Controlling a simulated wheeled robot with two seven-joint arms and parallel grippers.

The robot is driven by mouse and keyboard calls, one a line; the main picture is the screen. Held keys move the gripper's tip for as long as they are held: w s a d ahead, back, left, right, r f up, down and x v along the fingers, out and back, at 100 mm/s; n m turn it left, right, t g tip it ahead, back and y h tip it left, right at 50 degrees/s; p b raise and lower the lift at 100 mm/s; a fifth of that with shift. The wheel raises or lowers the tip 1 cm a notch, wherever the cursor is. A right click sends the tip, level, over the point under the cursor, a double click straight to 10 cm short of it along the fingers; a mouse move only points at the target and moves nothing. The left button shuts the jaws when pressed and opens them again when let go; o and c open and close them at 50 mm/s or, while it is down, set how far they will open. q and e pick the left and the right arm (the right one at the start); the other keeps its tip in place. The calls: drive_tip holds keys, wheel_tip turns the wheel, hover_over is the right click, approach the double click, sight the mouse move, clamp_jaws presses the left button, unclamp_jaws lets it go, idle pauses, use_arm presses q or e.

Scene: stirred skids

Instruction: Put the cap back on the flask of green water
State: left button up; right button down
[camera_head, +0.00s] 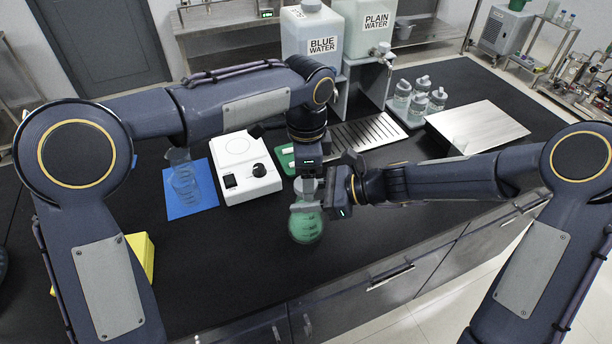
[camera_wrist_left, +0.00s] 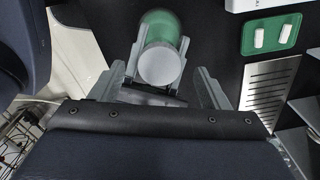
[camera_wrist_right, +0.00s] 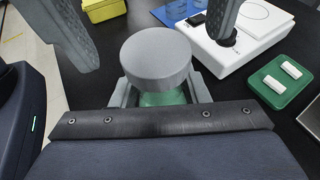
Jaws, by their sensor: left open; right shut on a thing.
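The flask of green water (camera_head: 306,228) is at the middle front of the bench in the head view. My right gripper (camera_head: 307,206) is shut around its neck. The grey cap (camera_wrist_right: 157,58) is at the flask's mouth in the right wrist view and looks seated there. The cap also shows as a round disc in the left wrist view (camera_wrist_left: 160,66). My left gripper (camera_head: 308,180) is open above the flask, its fingers on either side of the cap and apart from it. The head view does not show clearly whether the flask's base touches the bench.
A green tray (camera_wrist_right: 270,92) holds two white bars. A yellow block (camera_head: 142,252) lies at left.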

use_arm(q)
wheel_tip(320, 180, up, 11)
drive_tip(key=shift+f, duration=0.2)
use_arm(e)
drive_tip(key=c, duration=0.7)
unclamp_jaws()
drive_tip(key=shift+d, duration=0.1)
use_arm(q)
drive_tip(key=shift+f+b, duration=0.45)
use_arm(e)
drive_tip(key=v, duration=0.7)
drive_tip(key=shift+d+r, duration=0.15)
drive_tip(key=shift+d, duration=0.2)
